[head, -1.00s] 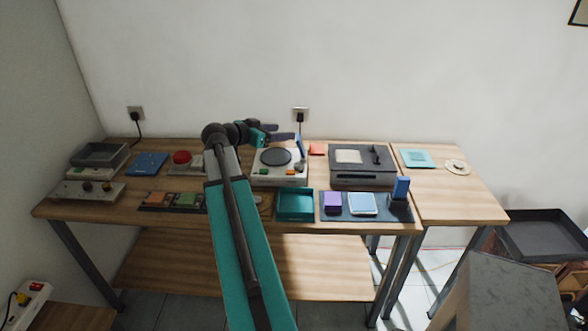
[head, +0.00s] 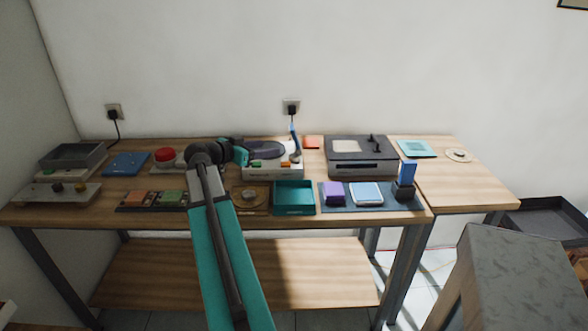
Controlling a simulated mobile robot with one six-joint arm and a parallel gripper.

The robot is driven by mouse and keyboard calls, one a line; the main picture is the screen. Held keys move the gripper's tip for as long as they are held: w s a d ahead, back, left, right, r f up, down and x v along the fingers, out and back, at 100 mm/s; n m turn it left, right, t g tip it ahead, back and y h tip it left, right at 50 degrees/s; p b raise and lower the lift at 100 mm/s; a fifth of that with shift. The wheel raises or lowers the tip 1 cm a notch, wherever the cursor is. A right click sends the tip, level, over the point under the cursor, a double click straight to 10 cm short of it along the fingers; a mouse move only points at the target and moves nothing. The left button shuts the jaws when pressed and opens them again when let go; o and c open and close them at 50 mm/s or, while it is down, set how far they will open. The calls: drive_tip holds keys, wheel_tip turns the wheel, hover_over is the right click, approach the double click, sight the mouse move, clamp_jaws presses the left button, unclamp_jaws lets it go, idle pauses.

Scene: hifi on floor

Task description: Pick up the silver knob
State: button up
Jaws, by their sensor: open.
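No knob is clearly silver at this size. A pale control box (head: 42,196) at the left end of the table carries a small grey knob (head: 57,187) and a yellowish knob (head: 81,187). My gripper (head: 268,150) is open and appears empty. It is over the white record player (head: 272,173) at the back middle, well to the right of the control box, and overlaps the dark platter. Its fingers are small and hard to separate from the platter.
A grey tray (head: 72,156), a blue pad (head: 126,164) and a red button (head: 164,155) stand at the back left. A teal tray (head: 294,208) sits front middle. A black-lidded device (head: 362,168) stands right. My arm hides part of the table.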

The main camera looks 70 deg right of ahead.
wheel_tip(320, 180, down, 5)
drive_tip(key=b, duration=0.3)
drive_tip(key=shift+b, duration=0.35)
drive_tip(key=p, duration=0.1)
approach(292, 156)
drive_tip(key=x, duration=0.3)
drive_tip(key=shift+r, duration=0.15)
drive_tip(key=shift+s+d+f, duration=0.25)
drive_tip(key=shift+d, duration=0.1)
drive_tip(key=shift+d+p, duration=0.1)
drive_tip(key=shift+p, duration=0.2)
drive_tip(key=shift+p+x, duration=0.8)
drive_tip(key=shift+x, duration=1.75)
drive_tip(key=c, duration=1.2)
